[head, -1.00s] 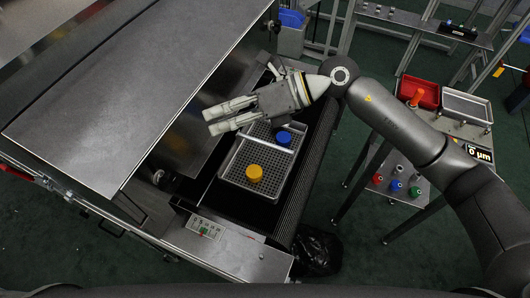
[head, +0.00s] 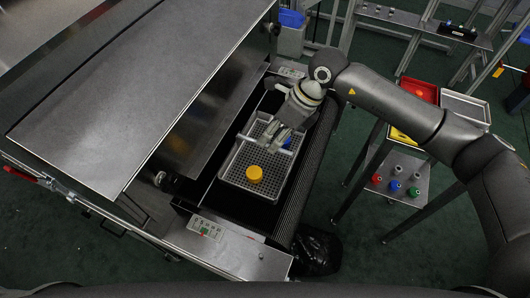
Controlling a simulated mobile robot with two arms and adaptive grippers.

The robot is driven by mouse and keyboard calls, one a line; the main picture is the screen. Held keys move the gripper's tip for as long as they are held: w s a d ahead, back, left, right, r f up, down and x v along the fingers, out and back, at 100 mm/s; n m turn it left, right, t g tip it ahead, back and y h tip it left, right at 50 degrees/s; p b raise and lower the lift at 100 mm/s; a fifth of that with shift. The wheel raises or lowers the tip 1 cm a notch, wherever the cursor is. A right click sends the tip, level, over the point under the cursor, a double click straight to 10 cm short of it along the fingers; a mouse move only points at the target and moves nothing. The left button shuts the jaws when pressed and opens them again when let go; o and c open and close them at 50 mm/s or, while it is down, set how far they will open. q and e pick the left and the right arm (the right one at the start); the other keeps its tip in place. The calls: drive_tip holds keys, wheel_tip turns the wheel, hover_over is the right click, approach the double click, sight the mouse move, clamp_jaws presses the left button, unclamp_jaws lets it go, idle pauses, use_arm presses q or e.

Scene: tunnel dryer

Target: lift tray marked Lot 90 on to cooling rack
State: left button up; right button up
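A grey perforated tray (head: 232,164) lies on the dark belt at the dryer's mouth. It holds a yellow-lidded jar (head: 254,174) and a blue-lidded jar (head: 287,142), partly hidden by my gripper. No Lot 90 marking is readable. My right gripper (head: 277,138) points down over the tray's middle, near its crossbar. Its fingers look apart; whether they touch the bar cannot be told. My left gripper is not in view. I cannot tell which metal stand is the cooling rack.
The dryer's steel hood (head: 130,85) rises left of the tray. A stand at right bears a red bin (head: 420,88), a grey bin (head: 465,107) and several small capped items on its lower shelf. A black bag (head: 317,252) lies below the belt's near end.

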sight(267, 145)
drive_tip(key=p+x, duration=0.1)
drive_tip(key=x, duration=0.3)
drive_tip(key=shift+f, duration=0.3)
drive_tip(key=shift+c, duration=0.2)
clamp_jaws()
drive_tip(key=shift+r, duration=0.1)
